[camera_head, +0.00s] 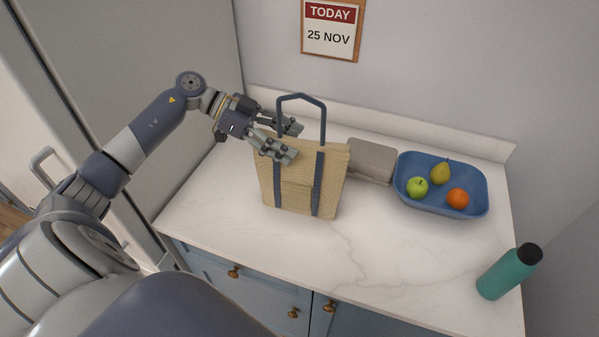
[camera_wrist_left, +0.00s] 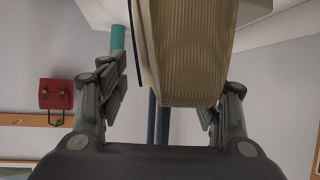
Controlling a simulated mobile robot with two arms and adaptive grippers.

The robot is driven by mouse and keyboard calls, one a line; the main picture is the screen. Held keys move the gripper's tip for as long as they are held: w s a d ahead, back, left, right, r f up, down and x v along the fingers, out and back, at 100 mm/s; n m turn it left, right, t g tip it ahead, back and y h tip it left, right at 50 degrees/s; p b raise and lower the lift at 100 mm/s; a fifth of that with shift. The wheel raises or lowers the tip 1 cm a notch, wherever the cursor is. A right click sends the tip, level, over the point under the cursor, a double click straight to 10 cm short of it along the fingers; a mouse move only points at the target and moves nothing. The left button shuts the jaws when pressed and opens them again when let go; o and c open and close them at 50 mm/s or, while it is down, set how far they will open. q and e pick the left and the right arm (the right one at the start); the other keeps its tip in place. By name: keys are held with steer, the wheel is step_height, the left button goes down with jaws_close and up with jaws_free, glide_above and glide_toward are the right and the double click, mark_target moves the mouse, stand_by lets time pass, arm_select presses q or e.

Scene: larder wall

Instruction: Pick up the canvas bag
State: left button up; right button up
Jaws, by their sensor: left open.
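The canvas bag (camera_head: 298,187) stands upright on the white counter in the head view. It is tan with dark blue straps, and a blue handle loop rises above its top. My left gripper (camera_head: 291,141) is at the bag's upper left, with its two fingers apart near the handle. In the left wrist view the bag (camera_wrist_left: 185,55) fills the upper middle, between the two open fingers of the left gripper (camera_wrist_left: 165,105). Blue straps show below and beside it there. I cannot tell whether a finger touches the bag. My right gripper is not in view.
A grey-brown box (camera_head: 371,161) stands just right of the bag. A blue bowl (camera_head: 472,208) with a pear, a green apple and an orange is farther right. A teal bottle (camera_head: 505,274) stands near the front right. The counter (camera_head: 375,255) is clear in front of the bag.

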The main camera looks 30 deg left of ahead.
arm_select(q)
steer(key=shift+x, duration=0.75)
steer(key=shift+s, duration=0.1)
jaws_close()
steer(key=shift+r, duration=0.1)
